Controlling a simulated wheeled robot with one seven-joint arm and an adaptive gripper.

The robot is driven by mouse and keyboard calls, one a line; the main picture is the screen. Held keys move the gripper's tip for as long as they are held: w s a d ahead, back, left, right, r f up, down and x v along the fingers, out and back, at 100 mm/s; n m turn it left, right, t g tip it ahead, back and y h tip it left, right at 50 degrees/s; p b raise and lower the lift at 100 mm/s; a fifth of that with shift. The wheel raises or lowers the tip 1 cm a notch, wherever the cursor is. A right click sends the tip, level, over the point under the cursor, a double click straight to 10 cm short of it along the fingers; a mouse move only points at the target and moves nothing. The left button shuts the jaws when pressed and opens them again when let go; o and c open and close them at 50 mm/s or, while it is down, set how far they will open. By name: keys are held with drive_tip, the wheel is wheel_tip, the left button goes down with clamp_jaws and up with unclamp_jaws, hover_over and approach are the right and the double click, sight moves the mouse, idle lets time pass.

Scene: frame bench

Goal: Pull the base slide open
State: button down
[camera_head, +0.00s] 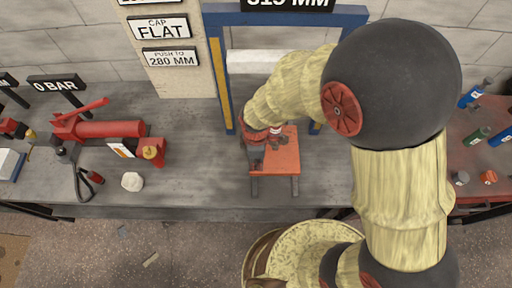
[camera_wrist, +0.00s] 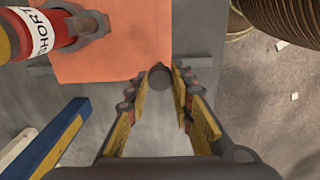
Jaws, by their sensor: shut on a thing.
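The base slide is an orange-red plate (camera_head: 282,153) on two grey rails at the foot of the blue frame, sticking out toward the front of the bench. In the wrist view the plate (camera_wrist: 115,45) fills the upper middle. My gripper (camera_wrist: 165,76) is at the plate's edge, its two fingers closed around a small dark round knob (camera_wrist: 158,77) there. In the head view my gripper (camera_head: 254,150) is by the plate's left side, and my arm covers part of the frame. A red cylinder labelled "SHORT" (camera_wrist: 65,22) stands on the plate.
The blue frame (camera_head: 216,60) with a yellow strip rises behind the slide. A red hand pump (camera_head: 105,130) and a white lump (camera_head: 132,181) lie to the left on the grey bench. Bare bench (camera_head: 200,175) lies between them and the slide. Small bottles stand at right.

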drive_tip(key=s+p, duration=0.2)
drive_tip(key=s, duration=0.8)
drive_tip(key=shift+s+d, duration=0.25)
drive_tip(key=shift+d, duration=0.05)
drive_tip(key=c, duration=1.5)
unclamp_jaws()
drive_tip(key=shift+c, duration=0.2)
drive_tip(key=shift+r, duration=0.1)
wheel_tip(320, 180, up, 12)
